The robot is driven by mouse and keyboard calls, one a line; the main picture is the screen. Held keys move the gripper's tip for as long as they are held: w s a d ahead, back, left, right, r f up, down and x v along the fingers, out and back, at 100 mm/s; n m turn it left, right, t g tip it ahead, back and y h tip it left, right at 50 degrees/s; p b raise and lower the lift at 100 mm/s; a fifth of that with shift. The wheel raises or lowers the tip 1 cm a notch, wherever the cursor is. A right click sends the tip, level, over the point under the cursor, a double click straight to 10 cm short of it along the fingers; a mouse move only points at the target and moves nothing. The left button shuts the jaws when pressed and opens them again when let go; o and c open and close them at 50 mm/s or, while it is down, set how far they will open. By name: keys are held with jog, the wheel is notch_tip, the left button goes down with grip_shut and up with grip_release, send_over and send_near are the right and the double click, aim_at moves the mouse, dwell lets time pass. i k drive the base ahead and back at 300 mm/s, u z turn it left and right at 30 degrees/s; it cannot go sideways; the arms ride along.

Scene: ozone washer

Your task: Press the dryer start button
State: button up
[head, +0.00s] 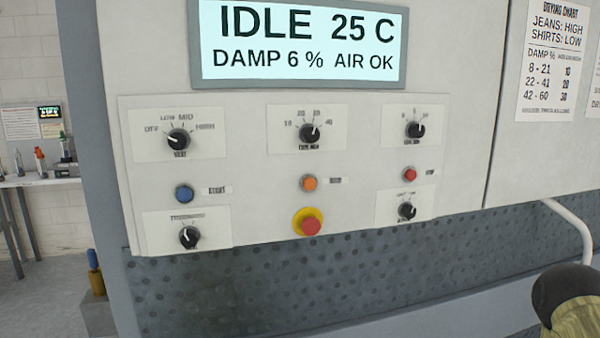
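The dryer start button (184,194) is a round blue button at the left of the dryer's control panel (262,182). A small label beside it appears to read START. It sits below the heat knob (178,140) and above another black knob (189,237). Nothing covers or touches the button in the head view. The display (297,42) above the panel reads IDLE, 25 C, DAMP 6 %, AIR OK. My gripper does not show in this view.
An orange button (309,183), a red button (409,174) and a red emergency stop (309,223) on yellow share the panel with more black knobs. A drying chart (557,58) hangs at right. A dark rounded thing (565,288) shows at bottom right. Space before the panel looks clear.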

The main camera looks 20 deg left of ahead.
aim_at(184, 194)
jog(key=u, duration=1.25)
